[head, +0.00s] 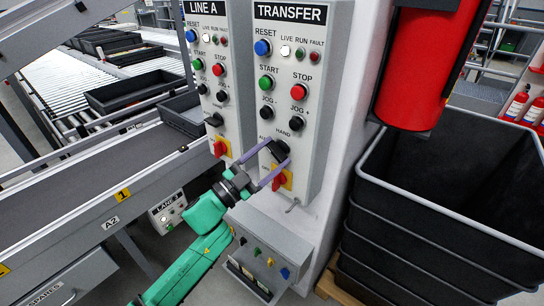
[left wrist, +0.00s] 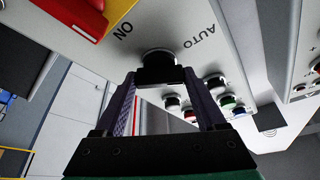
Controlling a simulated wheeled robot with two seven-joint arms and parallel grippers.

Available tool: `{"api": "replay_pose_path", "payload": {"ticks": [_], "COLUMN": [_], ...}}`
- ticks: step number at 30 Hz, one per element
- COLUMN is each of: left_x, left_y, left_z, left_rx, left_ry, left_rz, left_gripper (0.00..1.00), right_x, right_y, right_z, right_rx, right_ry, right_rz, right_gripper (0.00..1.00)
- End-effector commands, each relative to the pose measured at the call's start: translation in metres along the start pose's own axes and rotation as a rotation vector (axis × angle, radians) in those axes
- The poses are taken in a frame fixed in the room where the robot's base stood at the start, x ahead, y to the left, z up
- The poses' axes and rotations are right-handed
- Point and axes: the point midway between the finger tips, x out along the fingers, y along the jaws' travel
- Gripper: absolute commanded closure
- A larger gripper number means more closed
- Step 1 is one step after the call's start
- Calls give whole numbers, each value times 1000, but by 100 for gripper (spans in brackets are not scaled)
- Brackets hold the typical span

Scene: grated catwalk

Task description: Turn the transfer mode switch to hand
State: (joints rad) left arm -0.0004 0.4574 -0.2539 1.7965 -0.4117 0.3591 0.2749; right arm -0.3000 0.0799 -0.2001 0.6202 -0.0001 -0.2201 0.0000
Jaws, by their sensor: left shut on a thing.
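The transfer mode switch (head: 279,147) is a black selector knob low on the grey TRANSFER panel (head: 325,100), below the jog buttons. The label HAND stands just above it. My left gripper (head: 277,154) reaches it from the lower left, with one purple finger on each side of the knob. In the left wrist view the black knob (left wrist: 158,64) sits between the two fingertips (left wrist: 159,78), shut on its handle. The label AUTO shows beside it there. The fingers partly hide the handle, so I cannot tell exactly where it points. My right gripper is not in view.
A red rotary switch (head: 280,182) on a yellow plate is just below the knob, close to my fingers. The LINE A panel (head: 208,130) stands at left with a similar black switch (head: 213,119). Stacked black bins (head: 440,215) and a red cylinder (head: 418,65) crowd the right.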

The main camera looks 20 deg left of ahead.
Motion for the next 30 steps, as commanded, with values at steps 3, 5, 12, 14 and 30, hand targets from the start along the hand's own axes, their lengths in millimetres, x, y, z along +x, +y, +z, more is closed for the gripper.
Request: {"api": "replay_pose_path", "payload": {"ticks": [3, 5, 12, 14, 30], "left_x": [0, 0, 0, 0, 1], "left_y": [0, 0, -2, -2, -4], "left_z": [1, 1, 0, 0, -1], "left_rx": [105, 158, 367, 421, 813], "left_ry": [-3, -3, -3, -3, -3], "left_rz": [46, 68, 155, 177, 339], "left_gripper": [83, 83, 83, 83, 83], "right_x": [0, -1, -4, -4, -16], "right_y": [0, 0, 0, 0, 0], "right_z": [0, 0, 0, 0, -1], "right_rx": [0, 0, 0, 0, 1], "right_ry": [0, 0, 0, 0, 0], "right_rz": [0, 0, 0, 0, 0], "right_gripper": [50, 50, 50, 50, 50]}}
